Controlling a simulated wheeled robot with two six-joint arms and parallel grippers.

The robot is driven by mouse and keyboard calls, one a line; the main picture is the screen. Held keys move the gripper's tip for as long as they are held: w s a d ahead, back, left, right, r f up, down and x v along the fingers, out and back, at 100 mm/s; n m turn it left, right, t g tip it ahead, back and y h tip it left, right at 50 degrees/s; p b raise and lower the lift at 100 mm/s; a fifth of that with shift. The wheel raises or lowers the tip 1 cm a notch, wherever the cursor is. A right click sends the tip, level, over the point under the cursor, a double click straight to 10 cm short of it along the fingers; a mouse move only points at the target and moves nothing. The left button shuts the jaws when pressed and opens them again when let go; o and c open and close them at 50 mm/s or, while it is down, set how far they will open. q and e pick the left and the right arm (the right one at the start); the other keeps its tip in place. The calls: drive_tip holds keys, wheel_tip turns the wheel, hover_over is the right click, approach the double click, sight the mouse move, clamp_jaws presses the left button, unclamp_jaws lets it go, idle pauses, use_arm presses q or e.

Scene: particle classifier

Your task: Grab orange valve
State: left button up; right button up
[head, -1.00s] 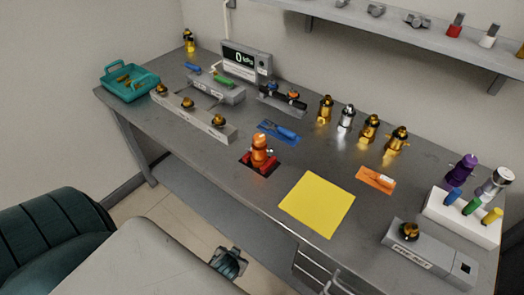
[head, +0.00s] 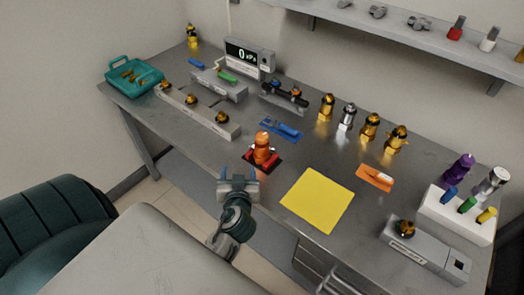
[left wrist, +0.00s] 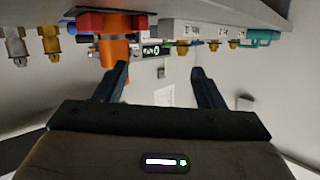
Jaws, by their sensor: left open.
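The orange valve (head: 263,149) stands upright on a red base (head: 262,162) near the front edge of the table. My left gripper (head: 239,176) is open and empty, in front of the table's front edge and just below and left of the valve in the head view. In the left wrist view, which appears upside down, the orange valve (left wrist: 118,42) shows beyond the open fingers (left wrist: 160,82), more in line with the left finger. The gripper is apart from the valve. My right gripper is not in view.
A yellow sheet (head: 317,200) lies right of the valve. A blue tool on a blue mat (head: 281,129) lies behind it. A grey block with several brass fittings (head: 200,113) is to the left. Gold and silver valves (head: 347,117) stand at the back.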

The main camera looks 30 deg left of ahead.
sight(261, 141)
use_arm(q)
drive_tip(key=w+r+t, duration=0.1)
drive_tip(key=w, duration=0.2)
drive_tip(key=w+r+t+p, duration=0.1)
drive_tip(key=w, duration=0.2)
drive_tip(key=w+d+r+t+p, duration=0.1)
drive_tip(key=w+t, duration=0.1)
drive_tip(key=w, duration=0.1)
drive_tip(key=shift+w+m, duration=0.3)
drive_tip(key=shift+m, duration=0.1)
drive_tip(key=shift+w+a+p, duration=0.25)
drive_tip(key=shift+w+p, duration=0.05)
drive_tip(key=shift+w+a+r+p, duration=0.1)
drive_tip(key=shift+w+a+p, duration=0.05)
drive_tip(key=shift+w+p, duration=0.35)
drive_tip(key=p+x, duration=0.1)
drive_tip(key=x, duration=0.1)
drive_tip(key=p+x, duration=0.1)
drive_tip(key=x, duration=0.1)
drive_tip(key=shift+f, duration=0.25)
drive_tip(key=shift+w+f, duration=0.1)
drive_tip(key=shift+w, duration=0.05)
drive_tip(key=shift+c, duration=1.3)
drive_tip(key=c, duration=1.1)
clamp_jaws()
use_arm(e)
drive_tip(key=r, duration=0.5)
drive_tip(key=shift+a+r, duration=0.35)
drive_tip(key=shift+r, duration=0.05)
